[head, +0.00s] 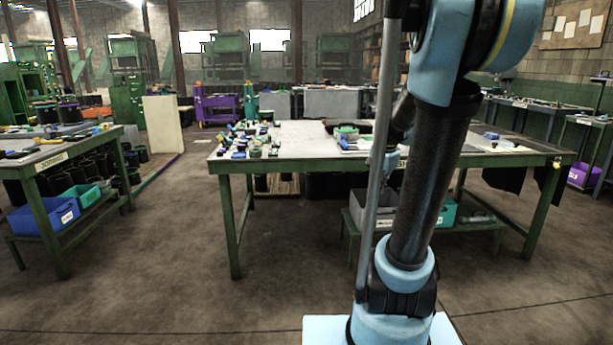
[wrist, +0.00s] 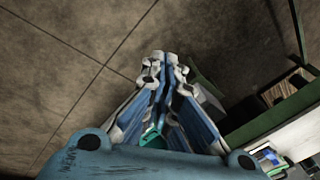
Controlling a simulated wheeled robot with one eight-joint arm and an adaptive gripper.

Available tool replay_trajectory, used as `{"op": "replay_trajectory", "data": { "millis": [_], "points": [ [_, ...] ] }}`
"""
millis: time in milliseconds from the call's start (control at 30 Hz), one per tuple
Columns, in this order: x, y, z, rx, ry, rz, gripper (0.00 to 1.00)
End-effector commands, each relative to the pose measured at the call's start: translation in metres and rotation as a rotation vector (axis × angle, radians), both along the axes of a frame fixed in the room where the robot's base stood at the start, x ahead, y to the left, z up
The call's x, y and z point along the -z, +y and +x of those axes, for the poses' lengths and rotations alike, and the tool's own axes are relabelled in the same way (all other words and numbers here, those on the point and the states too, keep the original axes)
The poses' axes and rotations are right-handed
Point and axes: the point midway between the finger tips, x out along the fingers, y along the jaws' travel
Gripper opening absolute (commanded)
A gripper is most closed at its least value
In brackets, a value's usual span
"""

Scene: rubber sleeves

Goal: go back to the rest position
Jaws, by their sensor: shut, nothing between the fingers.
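My gripper (wrist: 163,62) shows in the wrist view with its fingers together and nothing between them. It is over bare concrete floor, with a green table's edge to the right of it. In the head view my blue and black arm stands upright right of the middle, and my gripper cannot be made out there. The green work table (head: 290,133) stands behind my arm, with several small coloured parts (head: 254,145) at its left end. My arm hides part of the table top.
Another green bench (head: 60,152) stands at the left, with a blue bin (head: 44,218) on its low shelf. A grey bin (head: 372,212) sits under the middle table. The floor (head: 170,270) in front is clear. More benches line the right wall.

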Motion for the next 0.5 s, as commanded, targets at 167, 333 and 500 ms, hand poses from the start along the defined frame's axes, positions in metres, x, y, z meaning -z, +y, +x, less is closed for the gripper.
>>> {"op": "replay_trajectory", "data": {
  "millis": [167, 333, 500],
  "points": [
    [0.007, 0.016, -0.049, -0.179, 0.006, -0.047, 0.0],
    [0.018, 0.028, -0.093, -0.352, 0.011, -0.091, 0.0],
    [0.034, 0.036, -0.134, -0.524, 0.017, -0.134, 0.0]
  ]
}}
